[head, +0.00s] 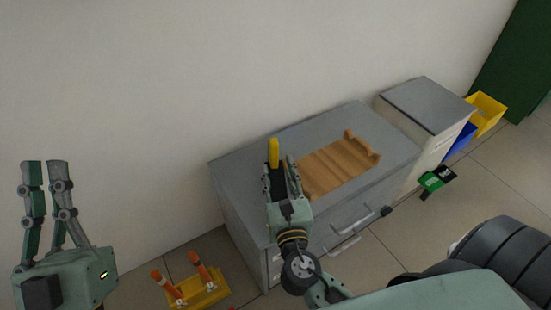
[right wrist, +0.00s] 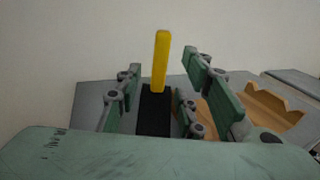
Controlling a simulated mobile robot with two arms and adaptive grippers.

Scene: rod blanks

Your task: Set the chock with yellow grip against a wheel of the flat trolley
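The chock has a black body (right wrist: 155,110) and an upright yellow grip (head: 274,152), which also shows in the right wrist view (right wrist: 161,60). It is at the left part of the grey cabinet top (head: 235,165). My right gripper (head: 281,167) is at the chock, with its fingers spread on either side of the black body in the right wrist view. Its fingers look apart from the yellow grip. My left gripper (head: 45,172) is raised at the left, empty, with a gap between its fingers. I cannot make out the flat trolley or its wheels.
A wooden rack (head: 338,167) with notched ends lies on the cabinet right of the chock. A yellow stand with orange posts (head: 205,291) is on the floor at the lower left. Blue (head: 459,142) and yellow (head: 487,108) bins stand at the right. The wall is close behind the cabinet.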

